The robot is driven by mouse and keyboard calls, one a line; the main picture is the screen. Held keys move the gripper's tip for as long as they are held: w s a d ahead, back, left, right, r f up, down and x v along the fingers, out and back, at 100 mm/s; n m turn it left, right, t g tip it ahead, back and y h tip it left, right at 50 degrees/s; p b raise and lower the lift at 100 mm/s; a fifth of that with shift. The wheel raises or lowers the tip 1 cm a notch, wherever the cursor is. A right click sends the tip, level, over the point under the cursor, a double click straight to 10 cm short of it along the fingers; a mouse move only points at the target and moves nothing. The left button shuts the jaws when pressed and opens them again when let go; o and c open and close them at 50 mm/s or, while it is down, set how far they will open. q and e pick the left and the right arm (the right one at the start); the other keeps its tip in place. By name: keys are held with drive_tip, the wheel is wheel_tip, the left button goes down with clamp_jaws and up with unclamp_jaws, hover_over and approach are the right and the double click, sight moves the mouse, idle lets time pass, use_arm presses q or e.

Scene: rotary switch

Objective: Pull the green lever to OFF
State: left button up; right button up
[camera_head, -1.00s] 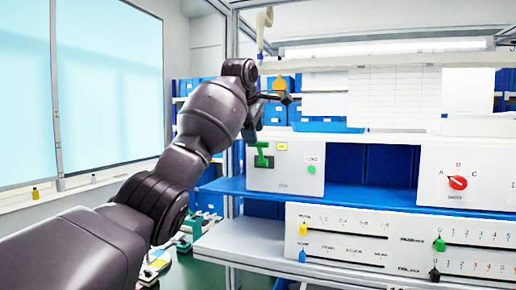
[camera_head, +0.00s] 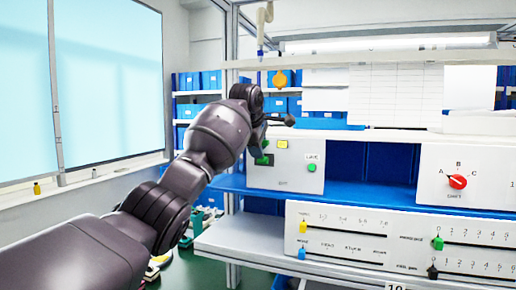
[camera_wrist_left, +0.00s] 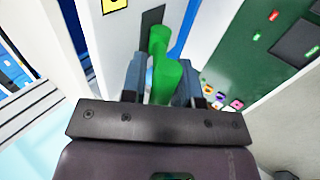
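The green lever (camera_wrist_left: 165,78) stands out from a dark slot on the white switch box. In the left wrist view it lies between the two fingers of my left gripper (camera_wrist_left: 164,72). The fingers are apart, with a thin gap beside the lever on the left finger's side, so I see no firm grip. In the head view my left gripper (camera_head: 259,146) is in front of the box's left part and hides most of the lever (camera_head: 264,160). My right gripper is not in view.
The white box (camera_head: 290,183) has a yellow label and a green button (camera_head: 311,168). It stands on a blue shelf (camera_head: 370,197). A panel with a red rotary knob (camera_head: 457,182) is at the right. Slider panels (camera_head: 340,222) are below.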

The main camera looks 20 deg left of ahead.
use_arm(q)
clamp_jaws()
